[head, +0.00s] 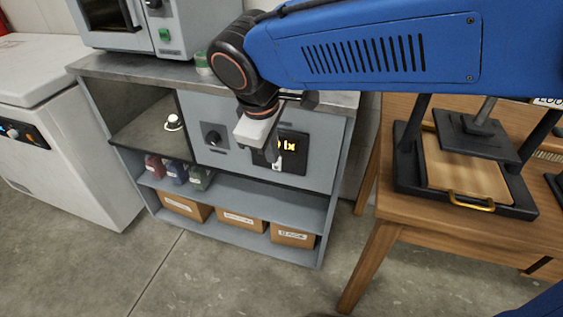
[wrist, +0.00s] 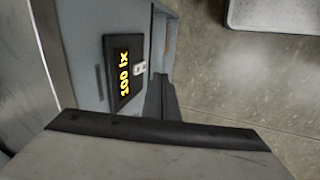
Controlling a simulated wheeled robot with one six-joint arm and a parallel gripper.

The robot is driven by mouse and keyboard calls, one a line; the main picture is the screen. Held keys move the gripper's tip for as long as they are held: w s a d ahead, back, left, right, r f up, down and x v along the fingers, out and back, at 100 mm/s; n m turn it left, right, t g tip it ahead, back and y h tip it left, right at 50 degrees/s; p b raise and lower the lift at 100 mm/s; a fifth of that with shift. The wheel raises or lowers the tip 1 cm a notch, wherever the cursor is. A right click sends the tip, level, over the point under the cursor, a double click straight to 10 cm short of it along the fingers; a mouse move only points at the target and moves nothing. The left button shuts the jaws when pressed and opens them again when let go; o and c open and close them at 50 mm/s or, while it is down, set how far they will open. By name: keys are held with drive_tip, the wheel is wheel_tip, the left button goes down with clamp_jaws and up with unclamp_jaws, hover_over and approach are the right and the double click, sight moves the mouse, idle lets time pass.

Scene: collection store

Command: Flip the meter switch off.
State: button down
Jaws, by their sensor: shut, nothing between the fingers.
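The meter (head: 296,160) is a black panel on the grey cabinet front, its lit yellow display partly hidden by my gripper in the head view. In the wrist view the meter (wrist: 113,88) reads "100 lx". Its small pale switch (head: 277,164) sits below the digits; it also shows in the wrist view (wrist: 140,68), beside the display. I cannot tell which way the switch is set. My gripper (head: 271,152) is shut and empty, pointing down in front of the meter. In the wrist view its dark fingers (wrist: 160,92) appear close to the switch; contact is unclear.
A dark knob (head: 213,138) is left of the meter. An open compartment holds a small white object (head: 173,122). Bottles (head: 176,172) and cardboard boxes (head: 240,219) fill the shelves below. A wooden table (head: 385,235) with a black press (head: 467,208) stands close on the right.

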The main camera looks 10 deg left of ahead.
sight(274, 165)
drive_tip(key=shift+s+a+f+n, duration=0.1)
drive_tip(key=shift+s+a+n, duration=0.1)
drive_tip(key=shift+a, duration=0.3)
drive_tip(key=shift+s+a+n, duration=0.15)
drive_tip(key=shift+a+n, duration=0.05)
drive_tip(key=shift+a, duration=0.3)
drive_tip(key=shift+f, duration=0.1)
drive_tip(key=x, duration=0.3)
drive_tip(key=w+x, duration=0.1)
drive_tip(key=x, duration=0.3)
drive_tip(key=w+x, duration=0.1)
drive_tip(key=x, duration=0.3)
drive_tip(key=shift+w+d+r, duration=0.15)
drive_tip(key=shift+r, duration=0.25)
drive_tip(key=shift+w+f, duration=0.1)
drive_tip(key=shift+w, duration=0.6)
